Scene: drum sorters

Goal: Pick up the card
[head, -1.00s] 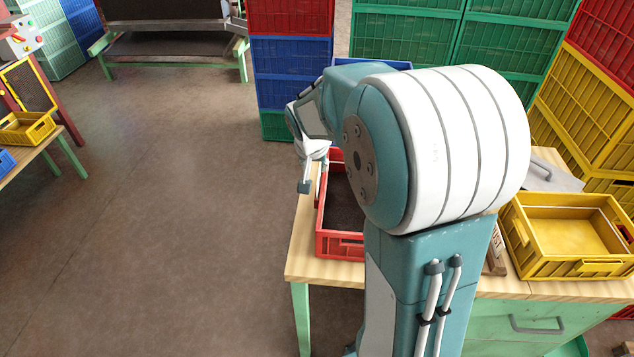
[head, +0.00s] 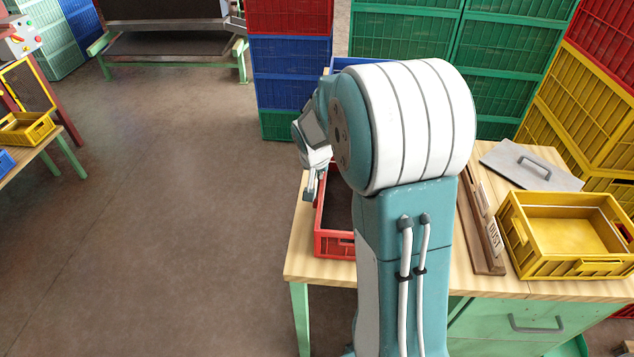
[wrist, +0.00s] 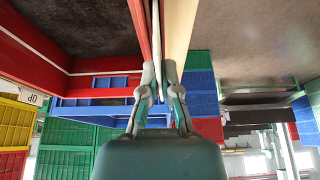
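My gripper (head: 315,188) hangs at the left wall of a red crate (head: 333,245) on the wooden table. In the wrist view my gripper (wrist: 160,78) points along that wall, with its two fingers close together but apart. A thin whitish strip (wrist: 157,45) runs between the fingers, seen edge-on. It may be the card, but its face does not show. I see a small gap around the strip. A card lettered like "DUST" (head: 495,237) stands in a wooden holder (head: 482,235) right of my arm.
A yellow crate (head: 565,268) and a grey lidded plate with a handle (head: 530,168) lie on the table's right side. Stacked crates stand behind. The floor left of the table is clear. My arm hides much of the red crate.

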